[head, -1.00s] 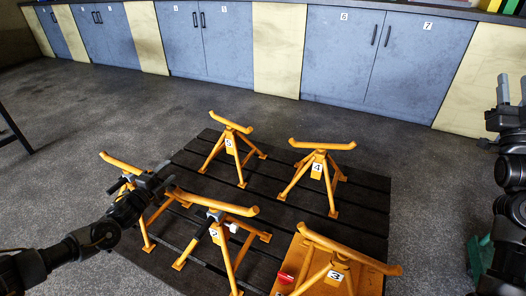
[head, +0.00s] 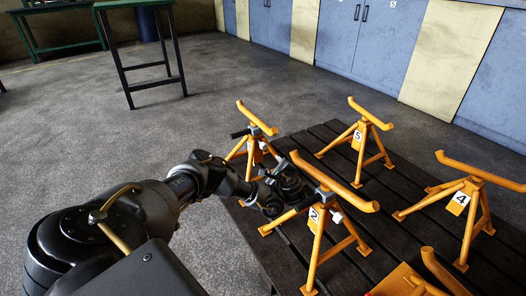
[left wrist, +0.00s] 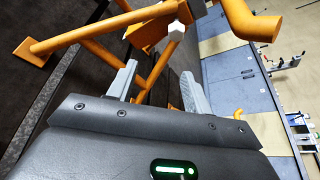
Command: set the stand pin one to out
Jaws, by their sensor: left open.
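In the head view, an orange stand (head: 257,122) stands at the back left of the dark slatted pallet. A dark pin handle (head: 240,133) sticks out to its left, and its number is not readable. I take it to be stand one. My left gripper (head: 284,172) is open, between this stand and the orange stand marked 2 (head: 323,245), partly hiding both. In the left wrist view, the open fingers (left wrist: 157,88) point toward orange legs (left wrist: 152,75) and a white pin end (left wrist: 176,31). I see nothing held. My right gripper is out of view.
Stands marked 5 (head: 362,130) and 4 (head: 468,200) stand farther right on the pallet (head: 345,262). Another orange stand (head: 440,272) is cut off at the lower right. A dark table (head: 150,62) stands back left, with clear floor before it.

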